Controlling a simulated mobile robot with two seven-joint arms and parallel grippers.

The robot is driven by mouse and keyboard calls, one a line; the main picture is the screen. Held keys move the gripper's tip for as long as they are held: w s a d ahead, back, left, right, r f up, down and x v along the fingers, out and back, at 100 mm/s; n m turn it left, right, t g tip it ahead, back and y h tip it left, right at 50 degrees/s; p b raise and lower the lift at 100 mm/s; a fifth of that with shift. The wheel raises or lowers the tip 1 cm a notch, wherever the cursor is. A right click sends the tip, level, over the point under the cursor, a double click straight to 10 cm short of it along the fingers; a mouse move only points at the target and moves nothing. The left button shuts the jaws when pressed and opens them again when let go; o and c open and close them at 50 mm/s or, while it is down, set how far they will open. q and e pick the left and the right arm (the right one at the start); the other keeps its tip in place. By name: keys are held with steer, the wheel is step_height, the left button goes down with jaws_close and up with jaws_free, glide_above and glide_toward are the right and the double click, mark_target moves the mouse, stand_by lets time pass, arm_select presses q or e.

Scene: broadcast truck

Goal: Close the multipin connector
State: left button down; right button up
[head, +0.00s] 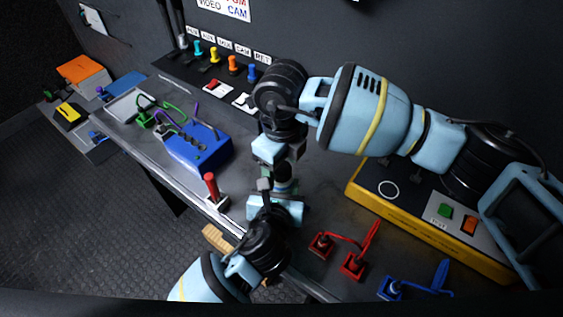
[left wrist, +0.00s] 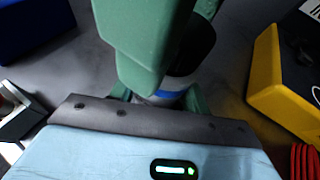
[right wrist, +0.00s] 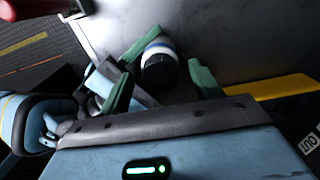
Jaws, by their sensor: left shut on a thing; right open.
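The multipin connector is a dark cylinder with a white and a blue band. In the right wrist view the connector (right wrist: 160,68) stands between the parted green fingers of my right gripper (right wrist: 163,85), apart from both. In the left wrist view the connector (left wrist: 178,84) is partly hidden behind a green finger of my left gripper (left wrist: 160,75), which is shut on it. In the head view the two grippers face each other over the bench, right one (head: 281,168) above and left one (head: 276,190) below. The connector between them is mostly hidden; its mating halves cannot be told apart.
A blue box (head: 200,147) with a green cable and a red-handled lever (head: 211,188) are to the left. A yellow-edged panel (head: 425,232) is at right. Red cable connectors (head: 352,264) and a blue one (head: 392,287) lie in front. Colored plugs (head: 233,64) line the back.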

step_height(320, 180, up, 12)
stand_by(0.6)
arm_select(q)
steer(key=c, duration=0.6)
jaws_free()
steer(key=p+v, duration=0.1)
steer(key=v, duration=0.5)
steer(key=shift+s+r, duration=0.1)
steer(key=shift+r, duration=0.05)
steer(key=shift+v, duration=0.75)
arm_select(e)
step_height(320, 180, up, 3)
steer(key=shift+f, duration=0.1)
arm_select(q)
steer(key=shift+a, duration=0.1)
arm_select(e)
steer(key=shift+s, duration=0.1)
